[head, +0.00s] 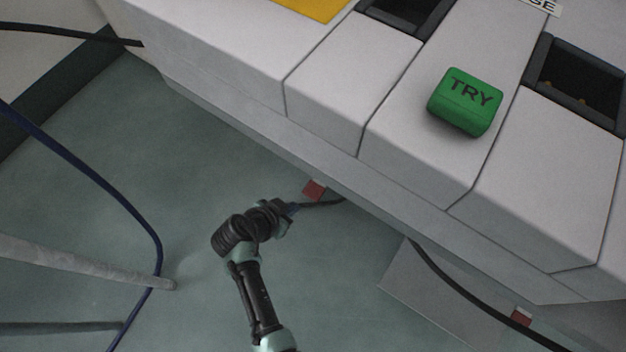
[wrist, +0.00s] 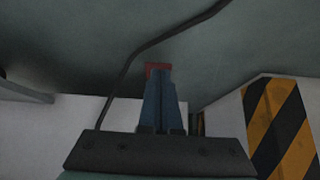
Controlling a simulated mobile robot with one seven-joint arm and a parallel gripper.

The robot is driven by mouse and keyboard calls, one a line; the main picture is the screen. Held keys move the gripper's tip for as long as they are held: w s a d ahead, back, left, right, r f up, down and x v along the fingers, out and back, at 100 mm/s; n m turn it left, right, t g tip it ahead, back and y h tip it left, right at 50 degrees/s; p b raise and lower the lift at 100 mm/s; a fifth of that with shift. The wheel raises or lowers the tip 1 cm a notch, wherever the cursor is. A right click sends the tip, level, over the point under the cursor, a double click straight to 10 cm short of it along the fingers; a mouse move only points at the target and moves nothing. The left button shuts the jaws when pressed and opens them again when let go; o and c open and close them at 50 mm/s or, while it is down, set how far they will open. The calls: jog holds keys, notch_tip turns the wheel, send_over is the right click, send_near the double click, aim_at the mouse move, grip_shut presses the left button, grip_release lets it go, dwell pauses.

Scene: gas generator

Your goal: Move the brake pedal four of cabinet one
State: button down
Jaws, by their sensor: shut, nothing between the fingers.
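A small red pedal (head: 314,190) sticks out from under the lower edge of the grey-white cabinet (head: 235,75) in the head view. Another red pedal (head: 521,316) shows at the lower right. No number is readable on either. My gripper (head: 293,208) is low by the cabinet's underside, close to the first pedal. In the wrist view its blue fingers (wrist: 159,85) are shut together with nothing between them. A red pedal (wrist: 151,67) shows right behind the fingertips, partly hidden by them. I cannot tell whether they touch.
A black cable (head: 455,285) runs under the cabinet, and a dark cable (wrist: 130,65) crosses the wrist view. A blue cable (head: 110,180) and grey poles (head: 85,262) are at left. A green TRY block (head: 466,101) sits on top. A yellow-black striped panel (wrist: 278,125) stands at right.

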jog(key=p+v, duration=0.4)
jog(key=v, duration=0.3)
jog(key=shift+s+a+r, duration=0.25)
dwell(0.3)
